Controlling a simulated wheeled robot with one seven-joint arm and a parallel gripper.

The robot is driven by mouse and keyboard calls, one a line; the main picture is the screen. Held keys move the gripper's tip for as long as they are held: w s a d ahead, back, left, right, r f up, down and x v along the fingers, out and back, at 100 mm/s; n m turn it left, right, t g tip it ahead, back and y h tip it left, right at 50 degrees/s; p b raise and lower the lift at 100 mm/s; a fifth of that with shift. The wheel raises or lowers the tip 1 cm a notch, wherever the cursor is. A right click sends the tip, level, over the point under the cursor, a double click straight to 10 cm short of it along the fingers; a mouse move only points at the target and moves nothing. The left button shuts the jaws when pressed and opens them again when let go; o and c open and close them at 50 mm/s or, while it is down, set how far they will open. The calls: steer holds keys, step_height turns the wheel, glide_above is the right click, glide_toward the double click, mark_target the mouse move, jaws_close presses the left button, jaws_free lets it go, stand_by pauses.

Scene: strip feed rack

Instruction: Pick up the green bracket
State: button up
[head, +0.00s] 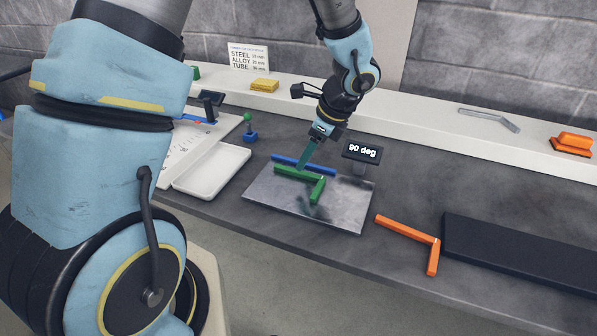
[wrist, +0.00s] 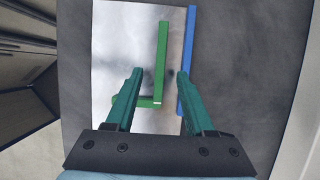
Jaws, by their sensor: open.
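The green bracket (head: 318,189) is L-shaped and lies on a shiny metal plate (head: 265,196) in the head view. In the wrist view, the long leg of the green bracket (wrist: 160,60) runs between my two fingers, and its short leg points left, partly behind the left finger. My gripper (head: 304,163) is open above the plate, with its fingers (wrist: 160,74) on either side of the long leg. A gap shows on each side. Whether the fingertips are down at the bracket's height is hard to tell.
A blue bar (head: 290,160) lies just behind the bracket; in the wrist view the blue bar (wrist: 189,45) is close to the right finger. A "90 deg" display (head: 362,152) stands at the plate's back right. An orange bracket (head: 405,229) and white tray (head: 212,172) flank the plate.

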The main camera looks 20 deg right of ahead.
mark_target(302, 172)
steer(key=shift+p+x, duration=0.45)
steer(key=shift+x, duration=1.65)
steer(key=shift+d, duration=0.15)
jaws_close()
